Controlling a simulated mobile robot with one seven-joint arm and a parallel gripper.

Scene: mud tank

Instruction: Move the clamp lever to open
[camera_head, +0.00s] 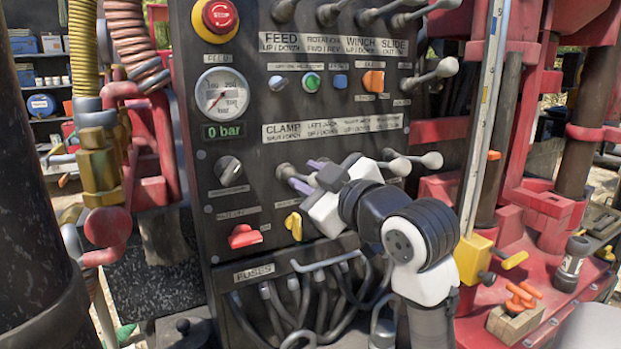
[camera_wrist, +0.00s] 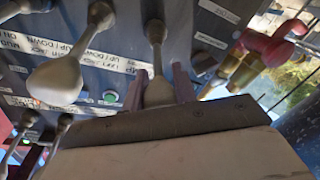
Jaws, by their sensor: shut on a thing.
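The clamp lever (camera_head: 286,171) sticks out of the dark control panel, under the white CLAMP SHUT/OPEN label (camera_head: 281,132). My gripper (camera_head: 308,177) reaches it from the right, with its purple fingers on either side of the lever's end. In the wrist view, my gripper (camera_wrist: 158,76) is shut on the pale, rounded knob of the clamp lever (camera_wrist: 158,93), one finger on each side. The knob's lower end is hidden behind the gripper body. The lever's shaft runs up from the fingers to the panel.
A neighbouring lever (camera_wrist: 55,80) stands close to the left in the wrist view. Further lever knobs (camera_head: 431,160) show behind my arm in the head view. A yellow switch (camera_head: 293,225), a red switch (camera_head: 244,236) and looped cables (camera_head: 290,302) lie below.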

